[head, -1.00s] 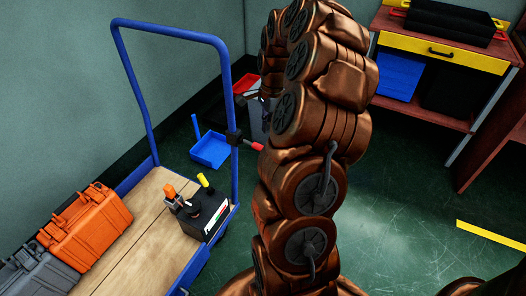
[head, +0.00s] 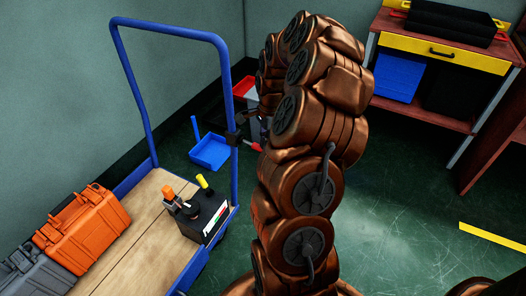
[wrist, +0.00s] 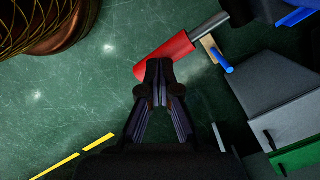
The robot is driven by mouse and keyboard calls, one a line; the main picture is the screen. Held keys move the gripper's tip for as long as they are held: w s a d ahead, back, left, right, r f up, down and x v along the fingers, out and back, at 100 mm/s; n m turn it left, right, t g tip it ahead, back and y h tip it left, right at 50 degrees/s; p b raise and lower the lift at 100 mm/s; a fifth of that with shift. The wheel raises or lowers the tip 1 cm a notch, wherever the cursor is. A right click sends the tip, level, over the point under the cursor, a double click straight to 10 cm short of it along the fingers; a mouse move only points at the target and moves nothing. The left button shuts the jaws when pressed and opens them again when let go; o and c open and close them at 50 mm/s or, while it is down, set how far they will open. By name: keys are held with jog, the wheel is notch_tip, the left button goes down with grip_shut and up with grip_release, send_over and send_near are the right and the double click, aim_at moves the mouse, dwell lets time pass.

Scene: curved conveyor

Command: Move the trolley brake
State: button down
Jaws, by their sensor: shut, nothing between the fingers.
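The trolley brake is a lever with a red grip and a metal shaft on a black block at the trolley's blue upright. In the head view the red grip (head: 256,147) sticks out to the right of the black block (head: 233,138), partly behind my arm. In the wrist view the red grip (wrist: 166,55) lies at a slant and its metal shaft (wrist: 209,25) runs up right. My gripper (wrist: 160,66) is shut and empty, its tips overlapping the grip's lower edge; contact cannot be told. My arm mostly hides the gripper in the head view.
The trolley deck (head: 130,225) carries an orange case (head: 85,228), a grey case (head: 38,270) and a black control box (head: 205,215). A blue dustpan (head: 210,152) lies on the floor behind the upright. A workbench (head: 440,60) stands back right. Open green floor lies right of my arm.

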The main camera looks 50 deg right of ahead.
jog(key=shift+f, duration=0.35)
jog(key=shift+f+b, duration=0.35)
jog(key=shift+f, duration=0.55)
jog(key=shift+r, duration=0.1)
jog(key=d, duration=0.2)
jog(key=s+d+r, duration=0.1)
jog(key=shift+p, duration=0.3)
notch_tip(320, 180, up, 12)
jog(key=d, duration=0.1)
jog(key=shift+s, duration=0.2)
